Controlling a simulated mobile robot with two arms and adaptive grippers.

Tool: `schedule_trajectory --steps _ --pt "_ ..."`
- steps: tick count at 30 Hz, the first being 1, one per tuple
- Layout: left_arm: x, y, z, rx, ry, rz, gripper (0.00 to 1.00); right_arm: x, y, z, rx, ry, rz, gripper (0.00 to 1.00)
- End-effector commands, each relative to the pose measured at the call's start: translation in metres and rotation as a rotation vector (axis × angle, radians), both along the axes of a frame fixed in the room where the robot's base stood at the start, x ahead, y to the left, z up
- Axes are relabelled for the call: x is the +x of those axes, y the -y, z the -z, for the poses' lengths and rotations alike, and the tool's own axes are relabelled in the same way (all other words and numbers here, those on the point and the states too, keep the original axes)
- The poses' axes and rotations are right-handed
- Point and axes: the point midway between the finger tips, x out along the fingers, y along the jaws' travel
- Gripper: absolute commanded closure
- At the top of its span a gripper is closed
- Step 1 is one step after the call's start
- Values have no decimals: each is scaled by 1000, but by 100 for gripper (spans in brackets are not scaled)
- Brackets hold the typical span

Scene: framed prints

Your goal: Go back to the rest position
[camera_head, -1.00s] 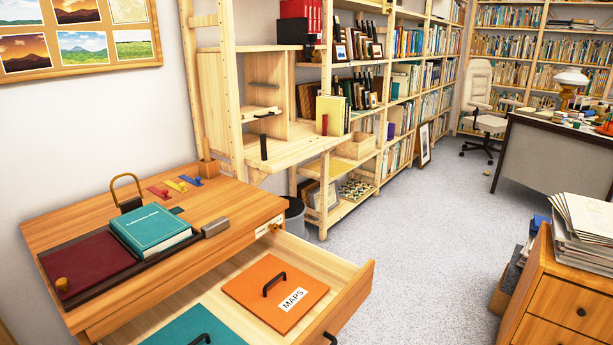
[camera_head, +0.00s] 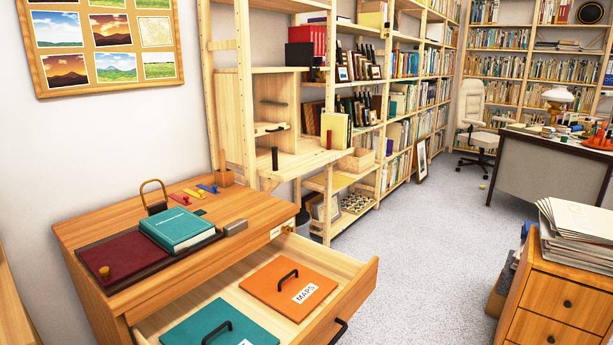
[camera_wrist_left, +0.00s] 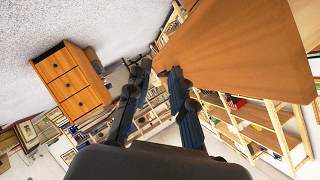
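Neither of my grippers shows in the head view. In the left wrist view my left gripper (camera_wrist_left: 155,70) has its two dark fingers apart, with nothing between them. It is in the air, with a large brown wooden panel (camera_wrist_left: 240,50) close on its right side; I cannot tell whether they touch. My right gripper is in no view. In the head view a wooden chest (camera_head: 85,230) has its top drawer (camera_head: 365,285) pulled out, holding an orange MAPS panel (camera_head: 290,288) and a teal panel (camera_head: 220,325), each with a black handle.
On the chest lie a teal book (camera_head: 178,229), a dark red panel (camera_head: 115,258) and an open padlock (camera_head: 155,198). Shelves (camera_head: 340,100) line the wall. A paper-stacked cabinet (camera_head: 560,300) stands at right, a desk (camera_head: 545,165) behind. Grey carpet (camera_head: 430,240) is clear between.

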Motion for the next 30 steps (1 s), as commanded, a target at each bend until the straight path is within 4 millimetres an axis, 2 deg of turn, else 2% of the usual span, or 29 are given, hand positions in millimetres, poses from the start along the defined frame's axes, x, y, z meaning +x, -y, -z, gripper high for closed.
schedule_trajectory --steps 8,14,18,25,30 --pt "-25 -55 52 -119 -289 -217 78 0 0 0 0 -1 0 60" --pt "-62 -93 91 -224 -540 -410 78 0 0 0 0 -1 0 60" --pt "-94 -114 111 -296 -716 -548 78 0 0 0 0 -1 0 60" --pt "-150 -136 130 -388 -977 -750 78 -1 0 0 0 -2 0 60" --pt "-154 -134 147 -373 -985 -742 78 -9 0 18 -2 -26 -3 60"
